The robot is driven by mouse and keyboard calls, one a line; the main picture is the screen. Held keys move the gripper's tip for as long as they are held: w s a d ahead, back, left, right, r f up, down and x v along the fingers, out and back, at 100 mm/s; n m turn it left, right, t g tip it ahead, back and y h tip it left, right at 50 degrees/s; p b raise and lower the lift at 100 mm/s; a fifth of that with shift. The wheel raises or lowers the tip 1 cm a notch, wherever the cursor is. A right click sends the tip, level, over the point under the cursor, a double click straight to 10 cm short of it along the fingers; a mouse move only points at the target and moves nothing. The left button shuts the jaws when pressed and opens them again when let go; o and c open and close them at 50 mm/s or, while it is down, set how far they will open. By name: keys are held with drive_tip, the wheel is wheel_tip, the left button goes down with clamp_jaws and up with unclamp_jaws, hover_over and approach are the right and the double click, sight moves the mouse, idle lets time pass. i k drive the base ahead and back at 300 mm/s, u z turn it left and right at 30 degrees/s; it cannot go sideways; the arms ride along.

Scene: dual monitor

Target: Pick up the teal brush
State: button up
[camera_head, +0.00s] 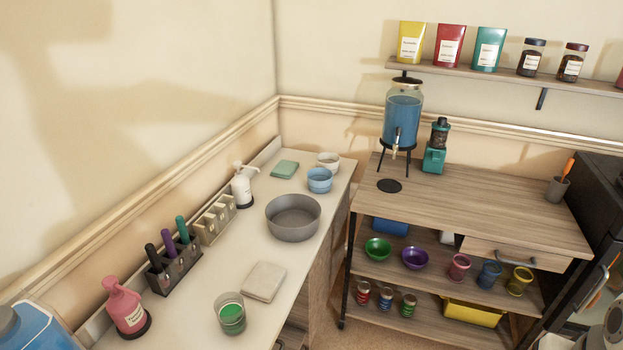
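The teal brush (181,229) stands upright in a dark grey rack (181,268) on the white counter at the left. Only its teal handle shows above the rack; its lower part is hidden in the holder. A purple-handled brush (168,245) and a black-handled brush (153,257) stand in the same rack, nearer to the camera.
A pink bottle (125,306) stands on the near side of the rack; a pale caddy (214,220) and white pump bottle (242,187) stand beyond it. A green-filled jar (230,314), folded cloth (263,281) and grey basin (293,218) sit to the right. The wall is close behind.

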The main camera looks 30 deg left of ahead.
sight(180, 221)
drive_tip(key=i, duration=1.85)
drive_tip(key=u, duration=3.45)
drive_tip(key=i, duration=1)
drive_tip(key=z, duration=0.05)
